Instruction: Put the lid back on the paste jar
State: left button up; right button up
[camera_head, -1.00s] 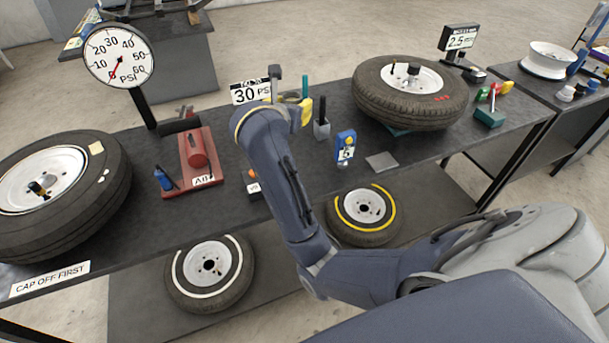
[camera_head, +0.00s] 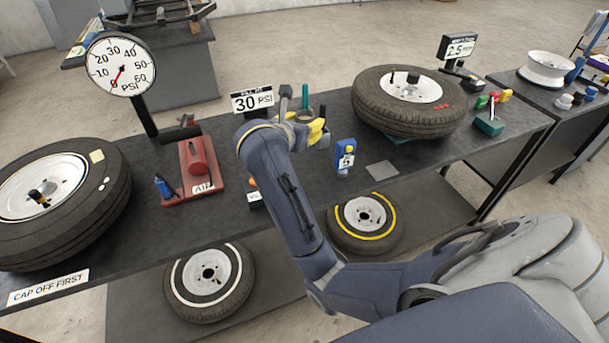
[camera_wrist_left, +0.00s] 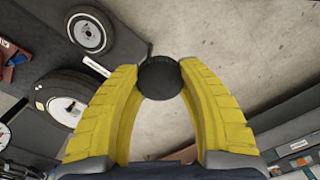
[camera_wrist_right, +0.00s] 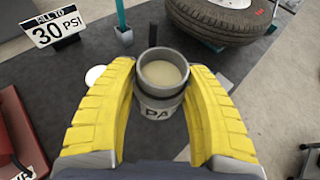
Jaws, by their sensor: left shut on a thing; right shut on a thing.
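The paste jar (camera_wrist_right: 163,92) is a grey open cylinder with pale cream paste inside and a label partly reading "PA". In the right wrist view its mouth faces the camera, uncovered. My right gripper (camera_wrist_right: 162,68) is shut on the jar, a yellow finger on each side. In the head view this gripper (camera_head: 317,130) is over the middle of the bench, and the jar is mostly hidden. My left gripper (camera_wrist_left: 158,66) is shut on a black round lid (camera_wrist_left: 159,80), held apart from the jar. The left gripper is outside the head view.
A "30 PSI" sign (camera_head: 252,100) stands behind my right gripper. The red air tool (camera_head: 199,165) is to its left, a blue gauge (camera_head: 345,158) to its right. Large tyres (camera_head: 62,205) (camera_head: 428,118) lie at both sides. A grey pad (camera_head: 382,170) lies on the bench.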

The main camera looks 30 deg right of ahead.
notch_tip(320, 180, down, 13)
jog(key=shift+r, duration=0.15)
dwell(0.4)
send_over(305, 184)
jog(key=shift+w+f, duration=0.1)
jog(key=shift+f, duration=2.05)
jog(key=shift+f, duration=0.15)
jog(key=o, duration=1.5)
jog(key=shift+o, duration=0.2)
jog(key=v, duration=1.2)
jog(key=shift+a, duration=0.1)
